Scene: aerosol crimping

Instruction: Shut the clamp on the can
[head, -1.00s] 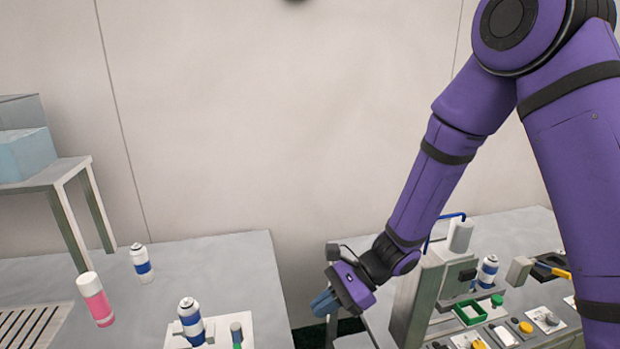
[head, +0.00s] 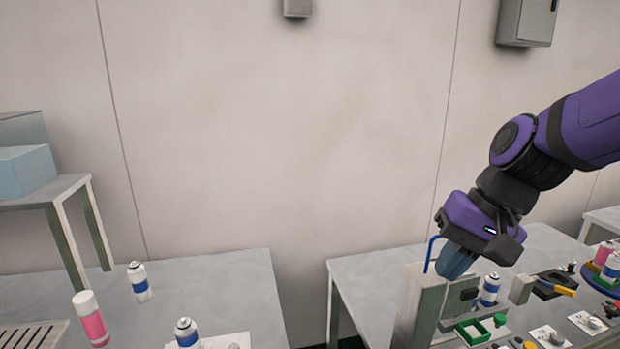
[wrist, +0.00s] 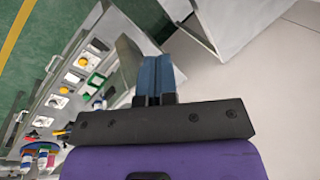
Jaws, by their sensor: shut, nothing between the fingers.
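A white can with a blue band (head: 489,291) stands upright at the crimping station on the right table. A grey block (head: 522,288) is to its right and a darker grey block (head: 461,298) to its left; these look like the clamp's jaws, with a gap on the right side.
A green frame (head: 472,332) and buttons lie in front of the station. A black tray with a yellow-handled tool (head: 556,285) is to the right. More cans, including a pink one (head: 91,320), stand on the left table. A gap separates the tables.

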